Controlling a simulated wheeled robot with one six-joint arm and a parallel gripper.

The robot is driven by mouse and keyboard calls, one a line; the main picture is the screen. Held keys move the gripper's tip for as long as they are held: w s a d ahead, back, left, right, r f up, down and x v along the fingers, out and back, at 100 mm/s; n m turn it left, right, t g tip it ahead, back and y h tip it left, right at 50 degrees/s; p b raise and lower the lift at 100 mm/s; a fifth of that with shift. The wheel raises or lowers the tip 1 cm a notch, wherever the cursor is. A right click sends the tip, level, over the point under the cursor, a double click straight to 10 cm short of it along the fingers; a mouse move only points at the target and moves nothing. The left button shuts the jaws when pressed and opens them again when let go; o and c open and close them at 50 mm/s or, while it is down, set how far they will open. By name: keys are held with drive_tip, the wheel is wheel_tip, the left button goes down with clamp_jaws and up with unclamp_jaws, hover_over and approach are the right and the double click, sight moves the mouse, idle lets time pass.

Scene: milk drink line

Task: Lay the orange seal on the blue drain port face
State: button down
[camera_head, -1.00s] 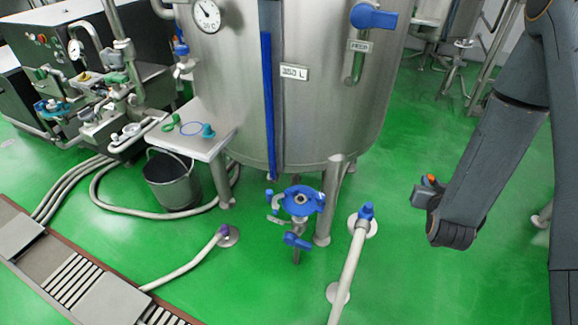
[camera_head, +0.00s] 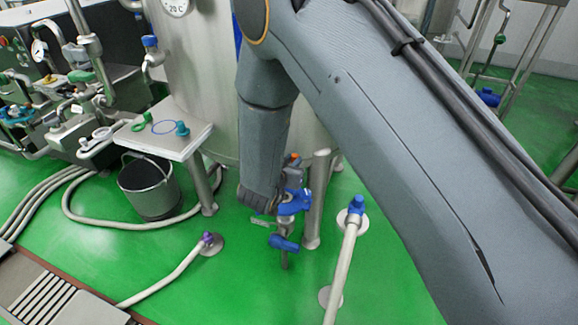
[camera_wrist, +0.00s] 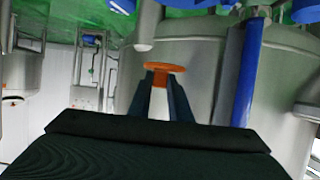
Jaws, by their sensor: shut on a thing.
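The orange seal (camera_wrist: 163,67) is a thin disc or ring seen nearly edge-on, gripped between the two dark fingertips of my gripper (camera_wrist: 168,76) in the wrist view. In the head view my gripper (camera_head: 291,173) is partly hidden by my arm, with a small orange spot at its top. The blue drain port (camera_head: 295,203) sits low at the tank's front, right at or behind my gripper, and is partly covered. Blue parts show at the wrist view's top edge; I cannot tell which is the port face. The seal looks apart from them.
A blue valve handle (camera_head: 284,243) is just below the port. A tank leg (camera_head: 317,200) and a blue-capped hose (camera_head: 345,260) are to the right. A small table (camera_head: 180,140) with green and blue parts and a bucket (camera_head: 150,185) are at the left.

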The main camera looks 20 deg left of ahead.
drive_tip(key=shift+s+a+f, duration=0.2)
drive_tip(key=shift+s+a, duration=0.15)
drive_tip(key=shift+a, duration=0.25)
drive_tip(key=b, duration=0.5)
hover_over(288, 191)
wheel_tip(288, 191, down, 6)
drive_tip(key=shift+w+f, duration=0.15)
drive_tip(key=shift+f+b, duration=0.75)
drive_tip(key=shift+f, duration=0.5)
drive_tip(key=shift+f, duration=0.6)
drive_tip(key=c, duration=1.6)
unclamp_jaws()
drive_tip(key=shift+o, duration=0.2)
drive_tip(key=v, duration=0.7)
drive_tip(key=shift+a, duration=0.1)
drive_tip(key=shift+s+r, duration=0.25)
drive_tip(key=shift+s, duration=0.2)
